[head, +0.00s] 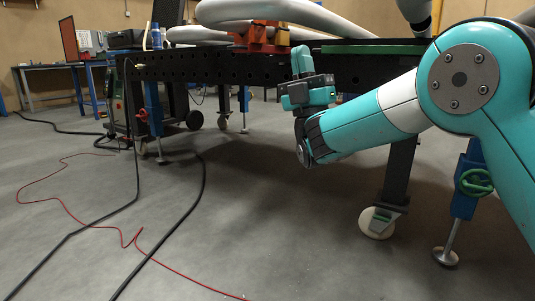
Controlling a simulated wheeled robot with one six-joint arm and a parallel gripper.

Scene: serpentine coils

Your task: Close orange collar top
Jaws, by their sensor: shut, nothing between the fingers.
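An orange collar (264,34) sits on the dark perforated table (215,69), near its front edge, by the grey coiled pipe (285,14). It has orange-red and yellow parts. It is small in the head view, and I cannot tell whether its top is open or shut. My gripper (300,50) points upward in front of the table edge, to the right of the collar in the picture. It is shut and empty. Part of the table edge is hidden behind my gripper and arm.
Blue legs and casters (376,222) support the table. Black cables and a red cable (130,238) cross the floor at left. A workbench (52,71) stands far left. The floor in front is otherwise open.

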